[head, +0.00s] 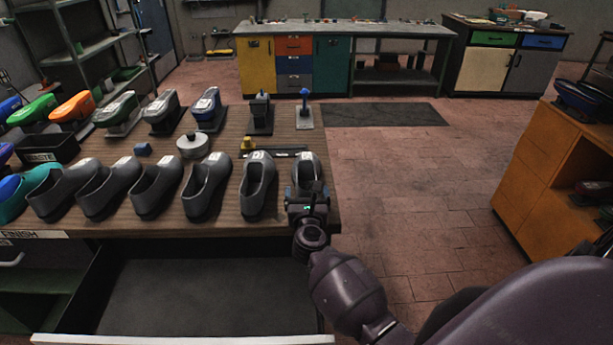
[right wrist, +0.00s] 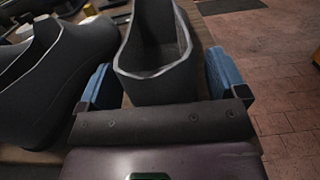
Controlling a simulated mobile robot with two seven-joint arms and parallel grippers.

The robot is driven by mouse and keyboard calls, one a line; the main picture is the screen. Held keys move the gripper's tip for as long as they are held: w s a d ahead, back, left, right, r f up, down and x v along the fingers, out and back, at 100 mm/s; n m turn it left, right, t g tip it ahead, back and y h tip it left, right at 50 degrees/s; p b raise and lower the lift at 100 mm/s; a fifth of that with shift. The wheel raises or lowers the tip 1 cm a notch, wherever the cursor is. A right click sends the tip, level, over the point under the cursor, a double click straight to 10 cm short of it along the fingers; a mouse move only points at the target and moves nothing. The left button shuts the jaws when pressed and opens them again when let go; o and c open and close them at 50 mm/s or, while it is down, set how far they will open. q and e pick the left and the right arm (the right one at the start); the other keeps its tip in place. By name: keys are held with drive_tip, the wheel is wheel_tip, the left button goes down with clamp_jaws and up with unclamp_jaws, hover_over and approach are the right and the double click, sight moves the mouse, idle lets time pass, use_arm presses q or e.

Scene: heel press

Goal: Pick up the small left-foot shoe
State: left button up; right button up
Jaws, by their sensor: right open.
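Several grey shoes stand in a row along the front of the table. The rightmost grey shoe (head: 306,168) looks shorter than those at the left, and it has a pale label on its toe that I cannot read. My right gripper (head: 307,198) is at its heel end. In the right wrist view this shoe (right wrist: 157,62) stands with its heel between the two open blue fingers, and I see no clear contact. Another grey shoe (head: 258,186) stands just to its left. Foot side and size marks are too small to read. My left gripper is not in view.
An open drawer (head: 190,290) lies below the table front.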

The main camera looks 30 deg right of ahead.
drive_tip(key=shift+c, duration=0.5)
drive_tip(key=c, duration=0.7)
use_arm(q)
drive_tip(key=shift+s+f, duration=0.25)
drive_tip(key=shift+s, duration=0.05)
use_arm(e)
drive_tip(key=c, duration=0.4)
drive_tip(key=shift+o, duration=0.2)
use_arm(q)
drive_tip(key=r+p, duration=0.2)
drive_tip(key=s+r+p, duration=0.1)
drive_tip(key=p, duration=0.2)
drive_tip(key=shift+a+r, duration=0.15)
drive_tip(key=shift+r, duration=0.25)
use_arm(e)
wheel_tip(320, 180, up, 20)
